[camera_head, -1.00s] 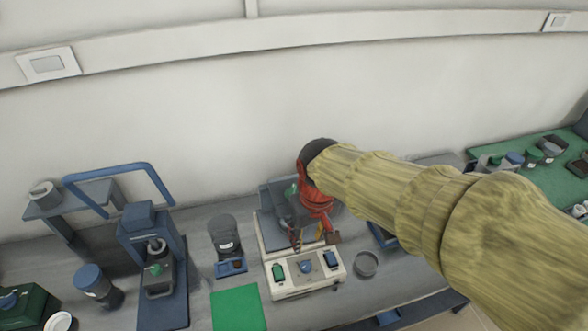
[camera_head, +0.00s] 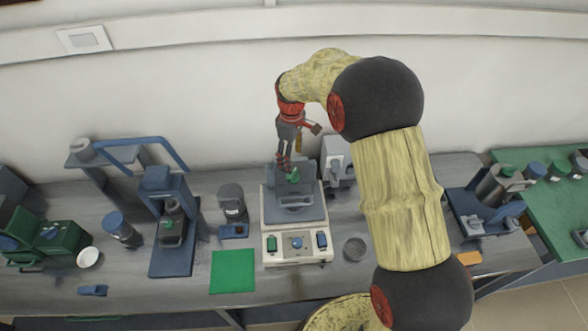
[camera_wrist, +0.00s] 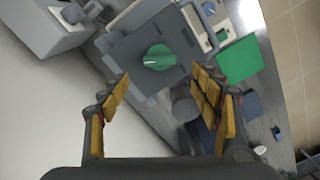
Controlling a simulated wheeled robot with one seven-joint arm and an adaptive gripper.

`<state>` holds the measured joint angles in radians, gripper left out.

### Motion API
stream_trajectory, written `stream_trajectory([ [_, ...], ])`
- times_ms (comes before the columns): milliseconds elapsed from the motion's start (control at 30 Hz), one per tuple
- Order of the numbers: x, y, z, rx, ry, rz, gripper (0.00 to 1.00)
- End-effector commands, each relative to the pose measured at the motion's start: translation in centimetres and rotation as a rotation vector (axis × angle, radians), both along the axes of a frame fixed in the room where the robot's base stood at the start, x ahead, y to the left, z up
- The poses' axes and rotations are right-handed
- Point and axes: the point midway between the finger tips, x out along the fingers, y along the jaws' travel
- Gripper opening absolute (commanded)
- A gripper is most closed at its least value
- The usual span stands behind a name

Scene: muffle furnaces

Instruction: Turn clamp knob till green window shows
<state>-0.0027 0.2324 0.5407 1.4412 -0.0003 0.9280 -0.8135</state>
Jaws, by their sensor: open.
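The clamp knob (camera_head: 293,176) is a green knob on a grey block on top of a white bench device (camera_head: 270,258). In the wrist view the knob (camera_wrist: 159,57) shows a pale pointer line, beyond and between my fingertips. My gripper (camera_head: 284,165) points down just above the knob in the head view. In the wrist view my gripper (camera_wrist: 160,83) is open, its yellow-padded fingers wide apart and apart from the knob. I cannot make out a green window on the device. The device's front panel has a green switch, a blue knob and a blue switch.
A blue press-like stand (camera_head: 168,225) and a dark jar (camera_head: 232,203) stand to the left. A green mat (camera_head: 233,271) lies in front. A small round dish (camera_head: 355,248) sits at the right of the device. A grey box (camera_head: 338,160) stands behind it.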

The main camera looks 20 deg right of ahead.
Motion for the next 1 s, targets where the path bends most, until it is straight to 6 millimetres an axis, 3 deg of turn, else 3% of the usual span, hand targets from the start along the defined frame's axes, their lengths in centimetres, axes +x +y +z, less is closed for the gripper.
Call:
stream_trajectory([
  [167,0.0,0.0,-0.6,0.0,0.001,0.037,0.64],
  [633,0.0,0.0,-6.8,0.0,0.0,0.035,0.64],
  [1000,0.0,0.0,-7.7,0.0,-0.001,0.034,0.64],
])
